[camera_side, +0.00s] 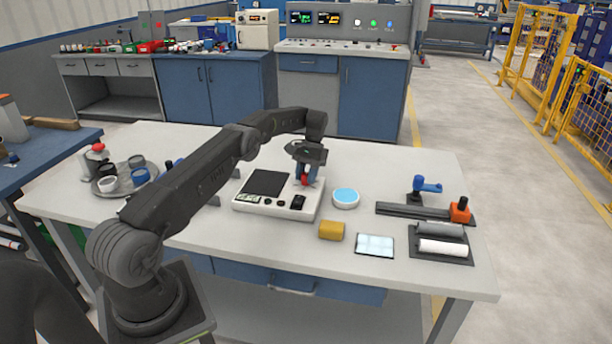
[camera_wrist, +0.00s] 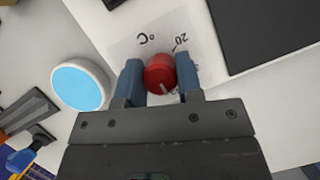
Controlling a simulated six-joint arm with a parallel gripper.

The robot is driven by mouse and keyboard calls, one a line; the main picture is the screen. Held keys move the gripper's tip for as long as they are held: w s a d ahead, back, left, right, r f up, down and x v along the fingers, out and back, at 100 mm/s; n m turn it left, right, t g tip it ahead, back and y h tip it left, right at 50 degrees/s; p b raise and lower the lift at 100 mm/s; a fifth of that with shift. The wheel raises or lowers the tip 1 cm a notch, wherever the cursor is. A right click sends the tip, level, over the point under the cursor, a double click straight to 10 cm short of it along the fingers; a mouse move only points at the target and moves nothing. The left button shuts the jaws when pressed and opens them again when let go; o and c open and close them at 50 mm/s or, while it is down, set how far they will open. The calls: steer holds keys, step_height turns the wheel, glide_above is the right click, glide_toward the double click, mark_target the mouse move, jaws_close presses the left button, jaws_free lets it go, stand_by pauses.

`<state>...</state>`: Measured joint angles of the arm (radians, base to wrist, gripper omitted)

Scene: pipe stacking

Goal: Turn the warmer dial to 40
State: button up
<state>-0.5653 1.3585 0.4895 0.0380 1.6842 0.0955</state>
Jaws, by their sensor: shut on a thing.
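The warmer (camera_side: 240,210) is a white box with a black plate on top, in the middle of the table. Its red dial (camera_wrist: 160,73) sits on a pale panel marked "20" and "°C" in the wrist view; a 40 mark is not visible. A small light mark shows on the dial's edge near my gripper body. My gripper (camera_side: 306,179) points down at the warmer's far right corner. Its blue fingers stand on both sides of the dial and are shut on it. The fingers partly hide the dial in the side view.
A blue-topped round dish (camera_side: 346,196) stands just right of the warmer. A yellow block (camera_side: 331,230), a pale flat pad (camera_side: 375,245), a roller tray (camera_side: 441,260) and a dark rail (camera_side: 412,211) lie farther right. A round tray of cups (camera_side: 107,187) is at left.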

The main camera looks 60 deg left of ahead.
mark_target(304, 176)
stand_by(0.4)
steer(key=o, duration=0.9)
steer(key=shift+r, duration=0.45)
step_height(304, 176, up, 3)
steer(key=shift+r, duration=0.1)
steer(key=s+a+r, duration=0.2)
steer(key=s, duration=0.1)
steer(key=s+a+r, duration=0.2)
steer(key=s, duration=0.1)
steer(key=s+a+r, duration=0.2)
steer(key=s+r, duration=0.1)
steer(key=s, duration=0.1)
steer(key=shift+d, duration=0.1)
